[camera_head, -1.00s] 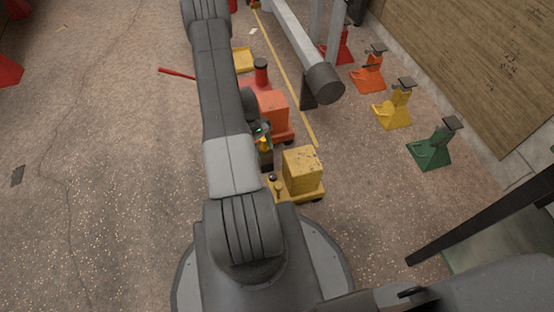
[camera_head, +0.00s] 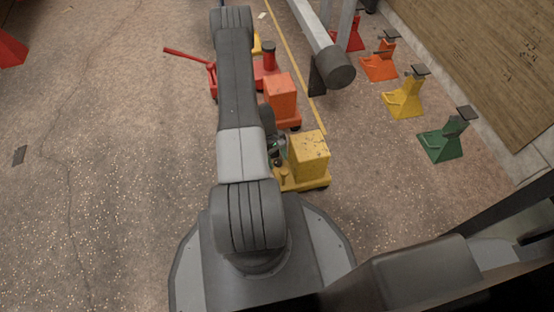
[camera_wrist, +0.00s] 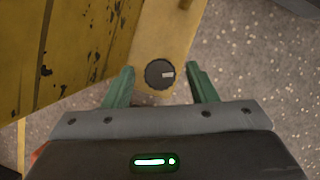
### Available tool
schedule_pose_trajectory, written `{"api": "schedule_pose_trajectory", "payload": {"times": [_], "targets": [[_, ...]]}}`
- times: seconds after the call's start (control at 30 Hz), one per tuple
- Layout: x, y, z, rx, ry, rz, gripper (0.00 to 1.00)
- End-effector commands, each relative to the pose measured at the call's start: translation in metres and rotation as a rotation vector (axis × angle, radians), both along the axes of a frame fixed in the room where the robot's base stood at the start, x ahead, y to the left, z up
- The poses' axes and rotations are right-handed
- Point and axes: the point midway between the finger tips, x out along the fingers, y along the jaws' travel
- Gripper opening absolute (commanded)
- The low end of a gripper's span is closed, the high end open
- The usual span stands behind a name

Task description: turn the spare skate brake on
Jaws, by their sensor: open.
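A yellow skate (camera_head: 310,153) with a chipped, worn block stands just ahead of my base in the head view. In the wrist view its worn yellow block (camera_wrist: 70,45) fills the upper left. A round dark knob (camera_wrist: 158,76) with a short pale mark pointing right sits on its plain yellow base plate (camera_wrist: 165,25). My gripper (camera_wrist: 160,68) is open, its two green fingers on either side of the knob with a gap on each side. In the head view my arm hides most of the gripper. No label shows which skate is the spare.
An orange skate (camera_head: 281,97) stands just beyond the yellow one, with a red jack (camera_head: 268,62) behind. A grey beam (camera_head: 325,50) runs close on the right. Coloured stands, including a green one (camera_head: 445,140), line the right wall.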

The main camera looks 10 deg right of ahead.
Motion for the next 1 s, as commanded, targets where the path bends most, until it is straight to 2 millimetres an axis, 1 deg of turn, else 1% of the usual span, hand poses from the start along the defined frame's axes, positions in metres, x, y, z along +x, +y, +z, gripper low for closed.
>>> {"api": "schedule_pose_trajectory", "payload": {"times": [0.2, 0.27, 0.3, 0.43, 0.47, 0.77, 1.0], "targets": [[-0.0002, -0.0001, -0.0001, 0.0, 0.0, 0.0, 0.52], [-0.0002, -0.0001, 0.0, 0.0, 0.0, 0.0, 0.42], [-0.0002, -0.0001, 0.0, 0.0, 0.0, 0.0, 0.34], [-0.0002, -0.0001, 0.0, 0.0, 0.0, 0.0, 0.09], [-0.0002, -0.0001, 0.0, 0.0, 0.0, 0.0, 0.07], [-0.0003, 0.0003, -0.0007, 0.0, 0.001, 0.036, 0.07], [-0.0014, 0.001, -0.0019, 0.0, 0.002, 0.17, 0.07]]}}
